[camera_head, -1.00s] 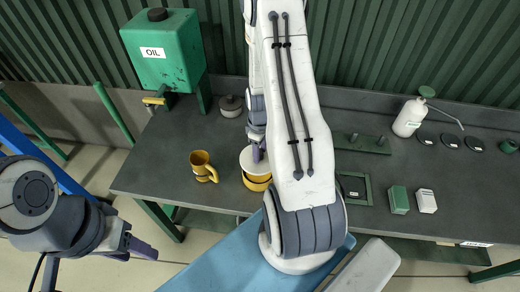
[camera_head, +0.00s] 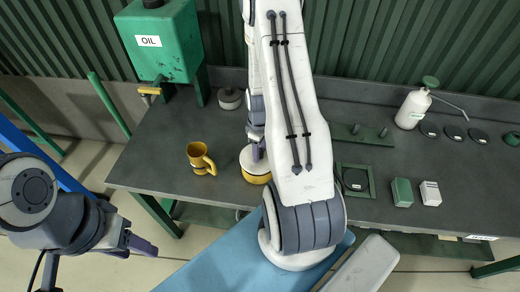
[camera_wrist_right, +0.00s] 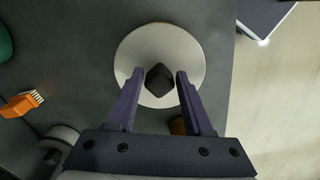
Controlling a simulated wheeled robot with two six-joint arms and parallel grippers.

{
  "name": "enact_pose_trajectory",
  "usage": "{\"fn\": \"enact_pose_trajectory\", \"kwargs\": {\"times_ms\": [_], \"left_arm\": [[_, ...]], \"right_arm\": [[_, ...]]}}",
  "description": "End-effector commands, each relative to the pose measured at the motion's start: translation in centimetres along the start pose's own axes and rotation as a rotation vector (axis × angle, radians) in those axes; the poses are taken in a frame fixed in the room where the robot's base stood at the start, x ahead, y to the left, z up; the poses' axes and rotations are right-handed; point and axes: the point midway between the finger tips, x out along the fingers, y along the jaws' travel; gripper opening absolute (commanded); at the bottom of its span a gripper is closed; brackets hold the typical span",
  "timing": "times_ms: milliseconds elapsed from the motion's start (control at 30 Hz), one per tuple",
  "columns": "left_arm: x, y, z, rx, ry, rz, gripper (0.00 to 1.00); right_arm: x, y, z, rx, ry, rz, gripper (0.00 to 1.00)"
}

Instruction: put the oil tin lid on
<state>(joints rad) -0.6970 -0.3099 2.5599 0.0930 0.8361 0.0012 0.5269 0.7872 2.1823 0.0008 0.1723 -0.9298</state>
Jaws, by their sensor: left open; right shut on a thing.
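The yellow oil tin (camera_head: 257,178) stands near the front edge of the bench. The round white lid (camera_head: 248,163) is level over its top with no clear gap; I cannot tell if it is fully seated. My right gripper (camera_head: 257,152) is shut on the lid's dark knob from above, partly hidden by my arm. In the right wrist view the lid (camera_wrist_right: 160,45) lies below the fingers (camera_wrist_right: 159,76) with the knob between them; it hides most of what is underneath. My left gripper (camera_head: 146,247) is open and empty, off the bench at lower left.
A yellow mug (camera_head: 200,160) stands close left of the tin. A green oil tank (camera_head: 160,42) with a tap is at back left. A green box (camera_head: 402,192), a white box (camera_head: 430,193) and a white bottle (camera_head: 412,108) stand to the right. My right arm hides the bench's middle.

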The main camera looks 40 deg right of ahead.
Motion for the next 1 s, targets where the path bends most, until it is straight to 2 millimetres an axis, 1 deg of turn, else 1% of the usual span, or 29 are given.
{"fn": "enact_pose_trajectory", "kwargs": {"times_ms": [367, 1000], "left_arm": [[0.1, 0.0, 0.0, 0.000, 0.000, 0.000, 0.50], [1.3, -0.1, 0.1, 0.000, 0.000, 0.000, 0.50]], "right_arm": [[0.1, 0.0, 0.0, -0.001, 0.000, 0.000, 0.00], [1.6, 0.0, 0.0, 0.000, 0.001, 0.001, 0.00]]}}
